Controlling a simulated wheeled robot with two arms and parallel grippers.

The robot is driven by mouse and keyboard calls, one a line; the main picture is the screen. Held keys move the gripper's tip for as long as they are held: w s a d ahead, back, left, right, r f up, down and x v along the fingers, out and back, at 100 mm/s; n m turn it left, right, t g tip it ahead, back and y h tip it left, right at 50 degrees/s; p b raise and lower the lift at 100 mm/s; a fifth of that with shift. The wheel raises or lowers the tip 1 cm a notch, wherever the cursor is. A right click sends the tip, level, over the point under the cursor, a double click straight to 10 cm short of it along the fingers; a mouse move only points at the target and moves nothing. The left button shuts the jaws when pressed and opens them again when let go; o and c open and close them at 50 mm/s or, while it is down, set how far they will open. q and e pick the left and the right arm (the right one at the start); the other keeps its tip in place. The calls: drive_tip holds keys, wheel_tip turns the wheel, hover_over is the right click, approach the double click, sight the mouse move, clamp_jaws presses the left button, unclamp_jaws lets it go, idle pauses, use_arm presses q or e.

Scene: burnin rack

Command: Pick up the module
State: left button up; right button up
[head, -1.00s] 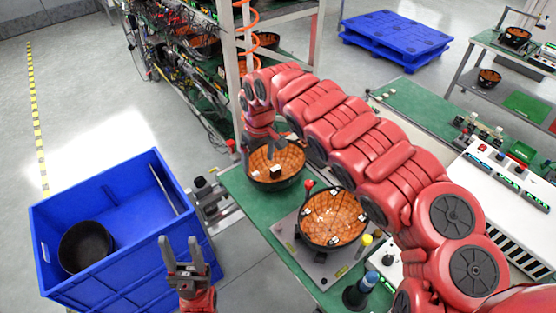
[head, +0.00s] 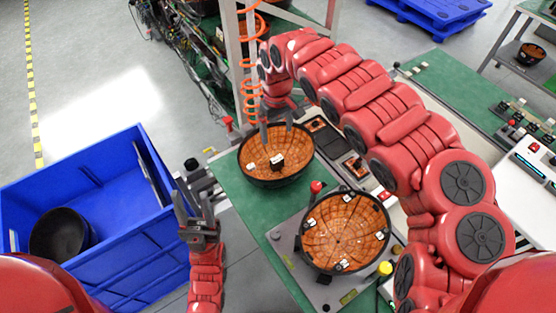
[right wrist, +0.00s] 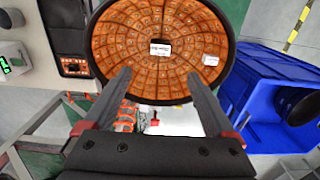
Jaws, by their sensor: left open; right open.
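A bowl-shaped module (head: 262,148), orange tiled inside with a black rim and small white-topped parts, sits on the green bench top. My right gripper (head: 277,132) is open at this bowl's far rim. In the right wrist view the bowl (right wrist: 150,75) lies ahead of my open right gripper (right wrist: 158,82), its near rim between or just beyond the fingertips; I cannot tell if they touch. A second similar bowl (head: 340,225) sits on a grey fixture plate nearer to me. My left gripper (head: 194,208) is open and empty, left of the bench, beside the blue bin.
A blue bin (head: 120,235) holding a black bowl (head: 60,233) stands at the left. A metal rack post (head: 231,70) with an orange coiled hose (head: 251,90) rises behind the first bowl. A red button (head: 316,187) and a yellow knob (head: 385,268) flank the fixture.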

drive_tip(key=p, duration=0.3)
hover_over(277, 158)
drive_tip(key=f, duration=0.8)
drive_tip(key=shift+s+a+f, duration=0.1)
drive_tip(key=shift+s+f, duration=0.1)
drive_tip(key=shift+f, duration=1.25)
drive_tip(key=shift+f+b, duration=0.45)
drive_tip(key=shift+f, duration=1.7)
drive_tip(key=shift+c, duration=0.3)
drive_tip(key=shift+w+r, duration=0.1)
clamp_jaws()
